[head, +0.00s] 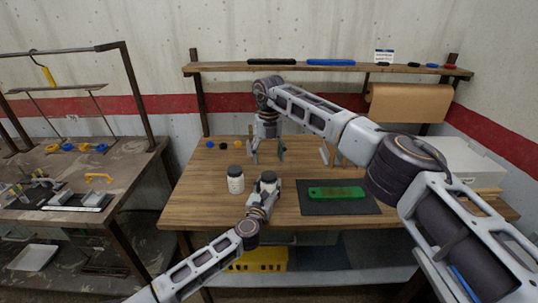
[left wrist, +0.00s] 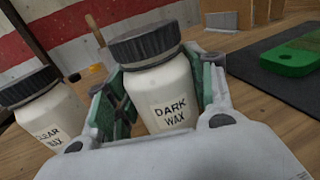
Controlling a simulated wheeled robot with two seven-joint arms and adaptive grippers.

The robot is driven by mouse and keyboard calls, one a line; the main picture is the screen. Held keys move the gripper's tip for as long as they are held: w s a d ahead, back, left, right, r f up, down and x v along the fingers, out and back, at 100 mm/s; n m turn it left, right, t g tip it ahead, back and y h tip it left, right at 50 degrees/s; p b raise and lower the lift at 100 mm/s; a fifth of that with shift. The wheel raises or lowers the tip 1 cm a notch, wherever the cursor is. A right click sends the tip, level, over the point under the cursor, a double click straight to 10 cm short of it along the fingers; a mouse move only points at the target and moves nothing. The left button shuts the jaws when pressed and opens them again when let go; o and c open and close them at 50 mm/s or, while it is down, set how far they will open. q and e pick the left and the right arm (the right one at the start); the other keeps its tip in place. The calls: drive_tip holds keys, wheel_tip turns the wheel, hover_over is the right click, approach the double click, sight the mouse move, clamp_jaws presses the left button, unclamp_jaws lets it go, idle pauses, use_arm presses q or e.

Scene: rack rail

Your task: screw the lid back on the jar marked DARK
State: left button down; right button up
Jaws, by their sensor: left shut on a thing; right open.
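The jar marked DARK WAX (left wrist: 170,98) is white and stands between the fingers of my left gripper (left wrist: 162,92), which is shut on its sides. A dark ribbed lid (left wrist: 145,45) sits on top of this jar; I cannot tell whether it is screwed tight. In the head view the jar is mostly hidden by my left gripper (head: 266,183), and its dark lid (head: 268,176) shows. My right gripper (head: 267,157) is open and empty, pointing down over the bench behind the jar.
A second jar, marked CLEAR WAX (left wrist: 52,115), stands left of the held jar with its dark lid on; it also shows in the head view (head: 235,184). A green piece (head: 336,193) lies on a dark mat (head: 312,209) at right. Small coloured items (head: 223,146) lie at the back left.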

sight(269, 175)
drive_tip(key=n, duration=0.6)
drive_tip(key=shift+d, duration=0.1)
drive_tip(key=n, duration=0.6)
drive_tip(key=shift+n, duration=0.4)
drive_tip(key=n, duration=0.6)
drive_tip(key=shift+s, duration=0.1)
drive_tip(key=n, duration=0.6)
drive_tip(key=shift+f, duration=0.1)
drive_tip(key=shift+f, duration=3.9)
